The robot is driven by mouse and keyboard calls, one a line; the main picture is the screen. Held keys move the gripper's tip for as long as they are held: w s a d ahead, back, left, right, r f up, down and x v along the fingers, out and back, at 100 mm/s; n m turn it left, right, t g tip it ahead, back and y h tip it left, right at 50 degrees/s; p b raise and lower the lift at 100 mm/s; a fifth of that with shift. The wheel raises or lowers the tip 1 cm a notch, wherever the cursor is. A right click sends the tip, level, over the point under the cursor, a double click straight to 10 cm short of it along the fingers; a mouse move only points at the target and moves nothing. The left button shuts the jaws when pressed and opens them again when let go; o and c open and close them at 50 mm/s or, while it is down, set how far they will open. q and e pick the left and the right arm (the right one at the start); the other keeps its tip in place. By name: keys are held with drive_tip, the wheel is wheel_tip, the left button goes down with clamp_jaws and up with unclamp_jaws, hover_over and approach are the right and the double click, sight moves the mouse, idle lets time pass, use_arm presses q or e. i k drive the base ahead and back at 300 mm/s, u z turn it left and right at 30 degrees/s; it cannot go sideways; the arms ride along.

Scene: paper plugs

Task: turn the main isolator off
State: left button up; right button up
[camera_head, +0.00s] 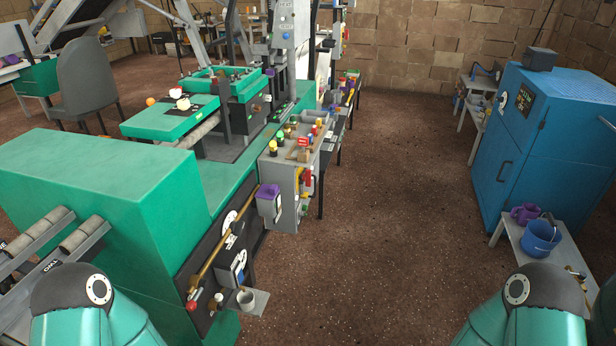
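I cannot tell for sure which control is the main isolator. A grey control cabinet (283,195) stands on the side of the green machine (105,190), with a small red handle or switch (306,176) on its right side. A sloping panel (292,147) above it carries several red, yellow and green buttons or knobs. Another tall electrical box (335,22) with small coloured parts is farther back. Neither gripper is in view; only teal upper parts of my arms show at the bottom corners.
A brass-coloured rod (225,238) with a red end runs along the machine's near side. A blue cabinet (545,140) and a low table with a blue bucket (541,238) stand at right. The brown floor between is clear.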

sight(305, 176)
drive_tip(key=z, duration=0.05)
drive_tip(key=k, duration=0.55)
drive_tip(key=z, duration=0.25)
drive_tip(key=i, duration=0.6)
drive_tip(key=z, duration=0.5)
drive_tip(key=i, duration=1.4)
drive_tip(key=u, duration=0.6)
drive_tip(key=i, duration=1.25)
drive_tip(key=u, duration=0.8)
drive_tip(key=k, duration=0.7)
drive_tip(key=u, duration=0.25)
drive_tip(key=i, duration=0.15)
drive_tip(key=z, duration=0.1)
